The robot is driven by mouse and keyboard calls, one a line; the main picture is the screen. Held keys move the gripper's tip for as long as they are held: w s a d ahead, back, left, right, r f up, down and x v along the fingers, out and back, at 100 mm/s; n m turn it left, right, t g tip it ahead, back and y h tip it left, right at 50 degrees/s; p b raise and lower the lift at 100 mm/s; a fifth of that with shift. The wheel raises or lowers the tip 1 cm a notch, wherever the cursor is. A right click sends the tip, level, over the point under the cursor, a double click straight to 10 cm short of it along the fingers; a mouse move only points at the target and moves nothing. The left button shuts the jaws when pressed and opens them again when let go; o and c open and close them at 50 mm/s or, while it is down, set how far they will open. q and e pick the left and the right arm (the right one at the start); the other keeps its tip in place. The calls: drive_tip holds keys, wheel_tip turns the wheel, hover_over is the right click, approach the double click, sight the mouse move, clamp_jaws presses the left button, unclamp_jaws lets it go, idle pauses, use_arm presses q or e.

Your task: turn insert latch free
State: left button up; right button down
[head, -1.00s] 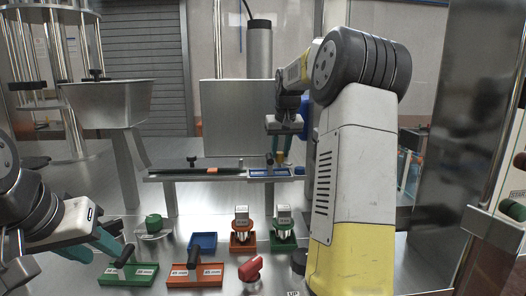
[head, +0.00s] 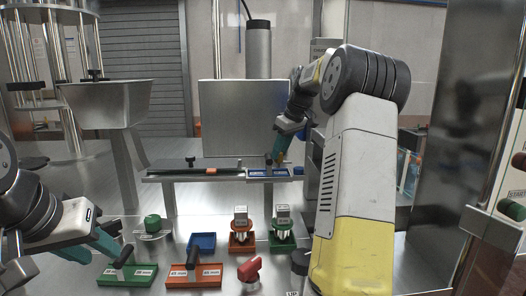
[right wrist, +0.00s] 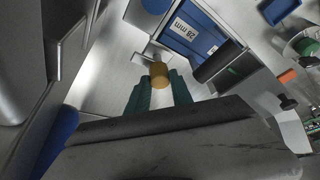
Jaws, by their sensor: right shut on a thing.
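The blue insert (head: 258,173) sits in the metal rail at the back of the bench. Its "28 mm" label and blue surface (right wrist: 190,37) show in the right wrist view, with its black handle (right wrist: 217,62) across it. A brass-coloured round latch knob (right wrist: 159,74) stands beside the insert. My right gripper (right wrist: 157,90) is shut on the knob, with its teal fingers on either side. In the head view my right gripper (head: 281,153) is tilted over the insert's right end. My left gripper (head: 110,250) hangs low at the left, by the green insert's handle; its jaw opening is unclear.
Green (head: 142,278) and orange (head: 208,279) inserts with black handles lie in front. A small blue tray (head: 202,243), orange (head: 241,238) and green (head: 282,238) holders and a red knob (head: 250,270) stand nearby. A metal plate (head: 243,118) rises behind the rail.

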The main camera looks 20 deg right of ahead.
idle(0.4)
drive_tip(key=c, duration=1.1)
unclamp_jaws()
drive_tip(key=v, duration=0.7)
drive_tip(key=shift+s+d+r, duration=0.15)
drive_tip(key=shift+r, duration=0.2)
